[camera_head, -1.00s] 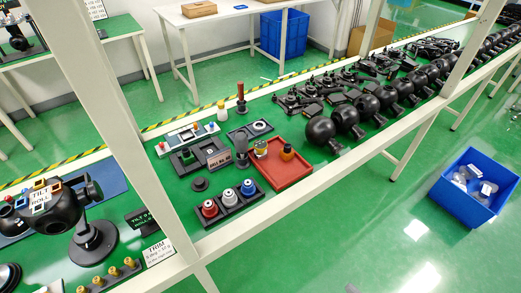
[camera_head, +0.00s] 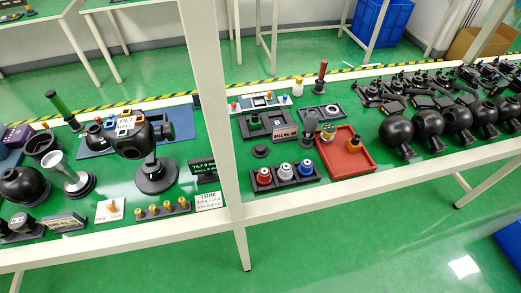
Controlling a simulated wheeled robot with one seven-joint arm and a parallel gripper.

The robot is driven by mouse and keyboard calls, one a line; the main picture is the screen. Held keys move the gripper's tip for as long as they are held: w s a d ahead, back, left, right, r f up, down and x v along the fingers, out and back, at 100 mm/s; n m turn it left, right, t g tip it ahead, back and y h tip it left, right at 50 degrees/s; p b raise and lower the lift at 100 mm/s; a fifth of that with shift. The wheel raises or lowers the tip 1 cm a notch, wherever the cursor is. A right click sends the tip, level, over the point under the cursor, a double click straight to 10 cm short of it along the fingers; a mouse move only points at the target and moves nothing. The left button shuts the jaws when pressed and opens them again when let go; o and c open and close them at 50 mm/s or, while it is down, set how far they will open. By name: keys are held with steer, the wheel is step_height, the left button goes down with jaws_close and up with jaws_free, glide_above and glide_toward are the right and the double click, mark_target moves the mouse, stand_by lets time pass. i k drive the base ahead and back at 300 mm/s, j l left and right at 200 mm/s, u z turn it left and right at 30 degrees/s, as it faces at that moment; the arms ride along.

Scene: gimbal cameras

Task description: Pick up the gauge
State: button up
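I cannot tell for certain which item is the gauge. A small round-topped item with yellow on it (camera_head: 328,132) stands at the left end of the red tray (camera_head: 362,160). An orange and dark item (camera_head: 354,144) stands farther right in that tray. A grey upright item (camera_head: 310,122) stands just left of the tray. My gripper is not in view.
Black gimbal balls (camera_head: 397,130) crowd the right. A tilt ball on a stand (camera_head: 155,178) is at left.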

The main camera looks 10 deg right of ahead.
mark_target(328, 130)
steer(key=i+l+z, duration=0.25)
steer(key=i+l, duration=0.15)
steer(key=i+l+z, duration=0.3)
steer(key=i+l, duration=0.1)
steer(key=l, duration=0.05)
